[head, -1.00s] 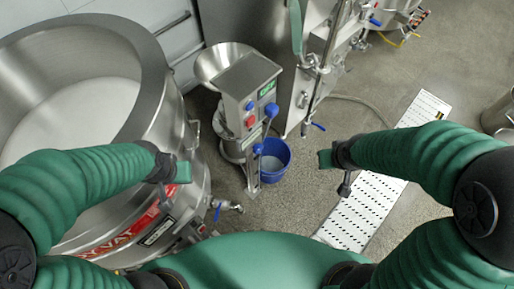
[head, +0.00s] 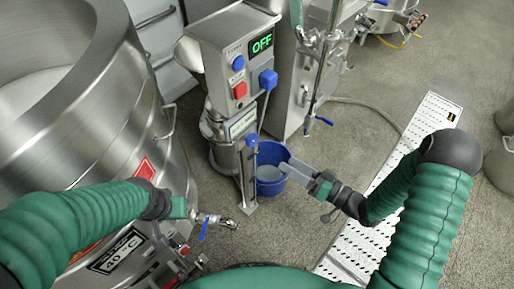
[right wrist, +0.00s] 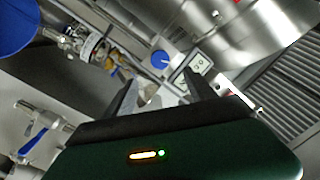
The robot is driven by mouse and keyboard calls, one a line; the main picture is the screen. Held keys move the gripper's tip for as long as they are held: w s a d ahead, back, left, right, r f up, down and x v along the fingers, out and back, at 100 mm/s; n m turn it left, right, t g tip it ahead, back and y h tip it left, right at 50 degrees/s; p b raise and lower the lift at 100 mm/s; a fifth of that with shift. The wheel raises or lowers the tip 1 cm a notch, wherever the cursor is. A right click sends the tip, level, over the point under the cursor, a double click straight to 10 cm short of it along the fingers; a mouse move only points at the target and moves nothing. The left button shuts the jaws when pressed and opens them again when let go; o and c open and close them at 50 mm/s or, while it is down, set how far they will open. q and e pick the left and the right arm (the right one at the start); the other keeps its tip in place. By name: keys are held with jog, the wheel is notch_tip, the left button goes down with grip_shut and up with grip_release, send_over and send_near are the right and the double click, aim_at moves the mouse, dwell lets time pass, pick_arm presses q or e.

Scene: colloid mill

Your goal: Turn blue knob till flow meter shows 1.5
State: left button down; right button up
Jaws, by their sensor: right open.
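The steel mill (head: 215,60) stands in the middle of the head view. Its green display (head: 262,43) reads OFF. Its head carries a round blue knob (head: 238,63), a red button (head: 240,90) and a blue block-shaped knob (head: 268,79) on the right side. Another blue knob (head: 252,140) sits lower. I cannot tell which is the task's knob. My right gripper (head: 297,173) is open, empty and right of the mill, over a blue bucket. In the right wrist view, a round blue knob (right wrist: 160,59) shows beyond the open fingers (right wrist: 158,92). My left gripper (head: 184,208) is beside the vat; its fingers are unclear.
A large steel vat (head: 110,90) fills the left, with a blue-handled tap (head: 205,226). The blue bucket (head: 270,182) stands on the floor beside the mill. Another steel machine (head: 310,70) is behind. A slotted white floor drain (head: 400,190) runs at the right.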

aim_at(254, 143)
jog(key=b+x, duration=0.3)
jog(key=x, duration=0.9)
jog(key=shift+w+a+f, duration=0.1)
jog(key=shift+f, duration=0.05)
jog(key=shift+w+a, duration=0.4)
jog(key=shift+c, duration=0.4)
jog(key=c, duration=1.3)
jog(key=shift+o, duration=0.2)
